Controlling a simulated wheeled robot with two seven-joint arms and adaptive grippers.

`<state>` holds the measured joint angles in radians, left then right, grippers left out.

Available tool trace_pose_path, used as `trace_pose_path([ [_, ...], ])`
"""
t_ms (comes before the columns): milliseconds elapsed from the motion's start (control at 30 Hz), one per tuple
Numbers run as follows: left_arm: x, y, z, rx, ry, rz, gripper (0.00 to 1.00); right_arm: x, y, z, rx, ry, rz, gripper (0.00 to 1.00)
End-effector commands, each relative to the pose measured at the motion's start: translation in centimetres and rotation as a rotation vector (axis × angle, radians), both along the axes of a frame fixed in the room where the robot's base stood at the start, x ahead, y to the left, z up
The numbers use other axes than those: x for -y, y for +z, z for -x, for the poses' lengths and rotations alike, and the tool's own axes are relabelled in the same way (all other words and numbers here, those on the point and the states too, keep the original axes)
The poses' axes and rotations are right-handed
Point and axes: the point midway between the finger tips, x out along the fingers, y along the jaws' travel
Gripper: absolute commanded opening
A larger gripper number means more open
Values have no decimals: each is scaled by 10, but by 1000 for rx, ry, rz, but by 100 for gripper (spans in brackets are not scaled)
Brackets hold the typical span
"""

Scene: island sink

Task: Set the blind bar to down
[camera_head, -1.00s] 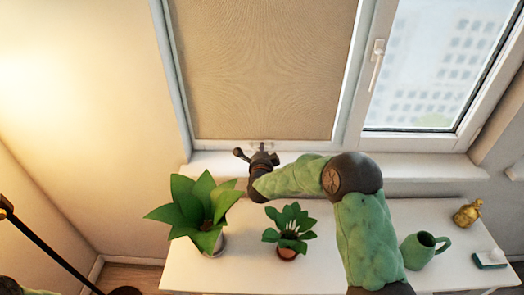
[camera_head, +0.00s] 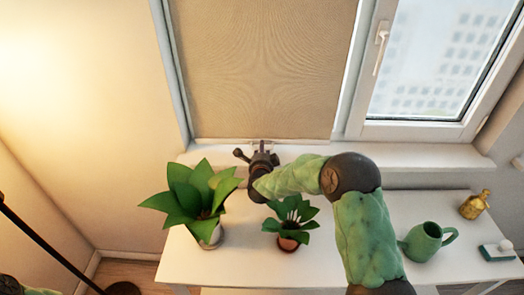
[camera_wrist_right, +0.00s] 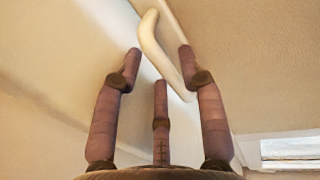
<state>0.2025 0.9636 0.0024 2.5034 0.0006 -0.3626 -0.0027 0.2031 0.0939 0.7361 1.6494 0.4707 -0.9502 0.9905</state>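The beige blind (camera_head: 262,70) covers the left window pane and reaches almost to its bottom edge. A small pale handle (camera_head: 262,143) shows at the blind's lower edge. In the right wrist view the pale curved handle (camera_wrist_right: 155,45) runs diagonally between my fingers. My right gripper (camera_head: 260,155) is at the blind's lower edge, just above the sill. In the wrist view its fingers (camera_wrist_right: 158,68) are spread apart around the handle; contact is not clear. My left gripper is not in view; only a bit of my left arm shows at the bottom left.
A white table (camera_head: 240,268) stands below the sill (camera_head: 410,155). It carries a large plant (camera_head: 200,200), a small plant (camera_head: 290,225), a green watering can (camera_head: 425,242), a golden bottle (camera_head: 474,206) and a brush (camera_head: 497,252). A dark pole (camera_head: 50,245) is at left.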

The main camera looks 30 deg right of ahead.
Motion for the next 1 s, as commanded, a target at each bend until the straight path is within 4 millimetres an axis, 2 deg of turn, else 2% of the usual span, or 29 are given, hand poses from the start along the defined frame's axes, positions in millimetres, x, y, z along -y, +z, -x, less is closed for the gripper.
trace_pose_path([
  [367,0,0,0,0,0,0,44,-3,3,5,2,0,0,43],
  [567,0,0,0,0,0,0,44,-18,10,29,4,2,1,43],
  [800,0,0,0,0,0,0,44,-42,18,68,3,2,1,43],
  [1000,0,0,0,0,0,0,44,-56,23,91,3,1,1,43],
])
